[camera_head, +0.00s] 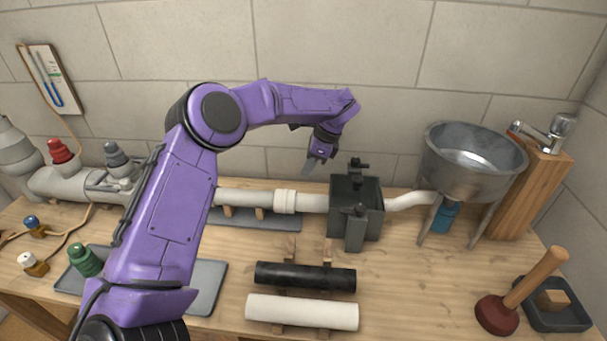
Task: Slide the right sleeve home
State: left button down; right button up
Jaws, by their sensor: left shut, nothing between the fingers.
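A white pipe (250,198) runs along the back of the bench into a dark grey box (356,206). A slightly wider pale sleeve (285,201) sits around this pipe, left of the box, with bare pipe between them. I take it for the right sleeve; whether it covers a joint I cannot tell. My left gripper (308,169) is shut and empty, above and right of the sleeve, apart from it, pointing down. My left arm hides part of the pipe to the left. My right gripper is not in view.
A black pipe (305,276) and a white pipe (302,312) lie on wooden rests in front. A metal basin (473,160) stands right of the box. A plunger (498,314) stands front right. Bare bench lies between box and plunger.

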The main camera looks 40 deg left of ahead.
aim_at(298, 197)
pick_arm(q)
jog(key=shift+m, duration=0.3)
jog(key=d, duration=0.1)
jog(key=w+d+b, duration=0.1)
jog(key=d, duration=0.1)
jog(key=w+d, duration=0.1)
jog(key=d, duration=0.1)
jog(key=shift+w+f+b, duration=0.15)
jog(key=shift+f+b, duration=0.2)
jog(key=shift+b, duration=0.05)
jog(key=v, duration=0.2)
jog(key=shift+w+d+r, duration=0.1)
jog(key=shift+w+r, duration=0.15)
jog(key=shift+r, duration=0.1)
jog(key=shift+s+f, duration=0.25)
jog(key=p+x, duration=0.2)
jog(key=x, duration=0.7)
jog(key=shift+r+p, duration=0.1)
jog(key=shift+p, duration=0.2)
jog(key=s+a+p, duration=0.2)
jog(key=a, duration=0.1)
jog(key=shift+a, duration=0.1)
jog(key=shift+s+a, duration=0.2)
jog(key=shift+a, duration=0.15)
jog(key=shift+f, duration=0.2)
